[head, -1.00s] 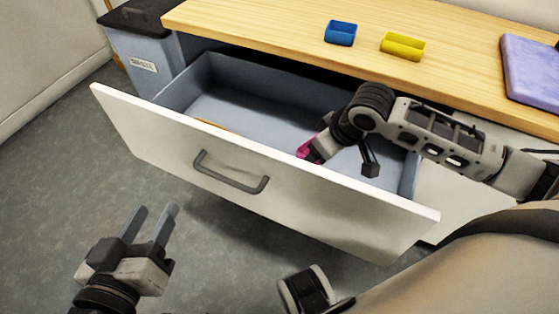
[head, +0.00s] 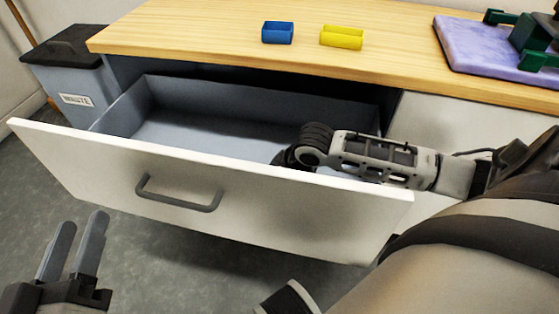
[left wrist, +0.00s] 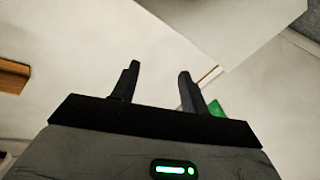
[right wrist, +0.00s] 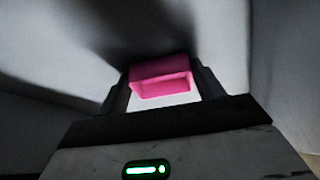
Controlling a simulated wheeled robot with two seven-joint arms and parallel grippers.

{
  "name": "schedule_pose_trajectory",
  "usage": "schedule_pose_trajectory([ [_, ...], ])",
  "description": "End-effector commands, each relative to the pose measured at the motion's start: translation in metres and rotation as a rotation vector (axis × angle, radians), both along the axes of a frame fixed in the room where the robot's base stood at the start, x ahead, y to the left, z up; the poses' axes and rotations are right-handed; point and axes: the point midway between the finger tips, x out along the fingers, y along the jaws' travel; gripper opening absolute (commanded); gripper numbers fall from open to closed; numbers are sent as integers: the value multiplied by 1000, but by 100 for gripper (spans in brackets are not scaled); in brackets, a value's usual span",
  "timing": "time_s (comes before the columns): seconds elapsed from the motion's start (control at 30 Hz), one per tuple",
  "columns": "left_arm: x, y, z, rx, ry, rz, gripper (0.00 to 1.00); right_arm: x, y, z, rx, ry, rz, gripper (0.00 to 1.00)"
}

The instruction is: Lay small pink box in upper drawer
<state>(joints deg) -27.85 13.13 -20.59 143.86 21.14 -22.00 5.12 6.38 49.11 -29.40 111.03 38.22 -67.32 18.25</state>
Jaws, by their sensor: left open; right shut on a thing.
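The small pink box (right wrist: 160,78) shows in the right wrist view between the two fingers of my right gripper (right wrist: 163,92), which is shut on it. In the head view the box and the right gripper's fingers are hidden behind the drawer front, with my right arm reaching down into the drawer. The upper drawer (head: 205,180) is pulled open, with a white front, a dark handle and a grey inside. My left gripper (head: 73,245) is open and empty in front of the drawer, at lower left. Its spread fingers also show in the left wrist view (left wrist: 157,85).
The wooden tabletop (head: 200,30) above the drawer holds a blue box (head: 277,33), a yellow box (head: 341,37) and a purple board (head: 480,60) with green parts on it. A grey waste bin (head: 75,85) stands left of the drawer. The drawer's left part is bare.

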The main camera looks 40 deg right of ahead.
Motion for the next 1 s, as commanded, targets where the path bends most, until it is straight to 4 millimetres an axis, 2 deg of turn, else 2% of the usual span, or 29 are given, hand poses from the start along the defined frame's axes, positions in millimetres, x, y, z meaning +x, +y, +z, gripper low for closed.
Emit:
schedule_pose_trajectory([
  [0.17,-1,0,0,-2,10,-1,45,0,0,-1,0,1,0,43],
  [0.2,-1,0,-1,-4,15,-2,45,0,0,-2,-1,1,0,70],
  [0.27,-1,0,-1,-3,14,-2,45,0,0,-2,-1,1,0,86],
  [0.3,-1,0,-1,-3,14,-2,45,0,0,-2,-1,0,0,89],
  [0.63,0,0,1,0,4,1,45,0,0,3,0,-1,1,89],
  [0.7,0,-1,6,-1,15,-5,45,-3,-2,13,-1,-1,0,89],
  [0.83,-14,-3,-16,-14,183,-16,45,-12,-4,37,-2,-1,2,89],
  [1.0,-12,1,-20,94,189,4,45,-26,-9,73,-3,1,1,89],
])
